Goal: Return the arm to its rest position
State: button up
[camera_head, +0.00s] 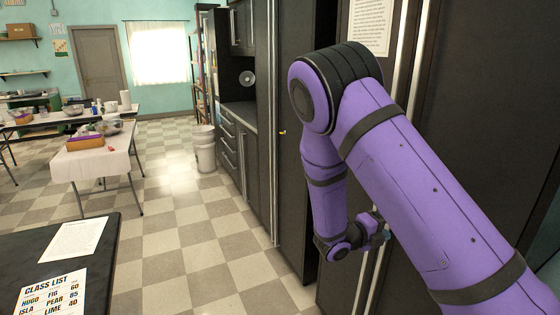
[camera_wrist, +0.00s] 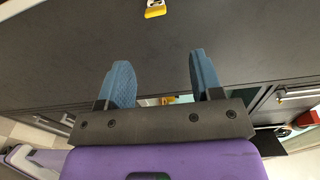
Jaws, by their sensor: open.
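My purple arm fills the right side of the head view, bent at the elbow, with its forearm hanging down in front of the dark cabinets. My gripper (camera_wrist: 160,88) shows in the wrist view with two blue fingers set well apart. Nothing is between the fingers. In the head view the gripper is mostly hidden behind my wrist; only a small bluish part shows. A dark cabinet surface (camera_wrist: 225,40) lies beyond the fingers, with a small yellow item (camera_wrist: 155,9) on it at the top. I cannot tell how far away that surface is.
Tall dark cabinets (camera_head: 297,150) stand close to my arm. A dark table (camera_head: 95,255) with a class list (camera_head: 52,293) and another paper sheet (camera_head: 75,240) is at lower left. A white-covered table (camera_head: 110,160) and white buckets (camera_head: 204,150) stand farther back. The checkered floor (camera_head: 190,230) between is clear.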

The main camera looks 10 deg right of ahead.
jog(key=s+d+r+m+g+y, duration=0.3)
jog(key=s+r+m+g+y, duration=0.45)
jog(key=s+r+m, duration=1)
jog(key=s+a+r+m+t+y, duration=0.3)
jog(key=s+m, duration=0.3)
jog(key=m, duration=0.4)
jog(key=s+a+r+m+t+y, duration=0.4)
jog(key=s+a+r+m+y, duration=0.1)
jog(key=m, duration=0.6)
jog(key=shift+s+r+y, duration=0.65)
jog(key=shift+s, duration=0.1)
jog(key=shift+m, duration=0.25)
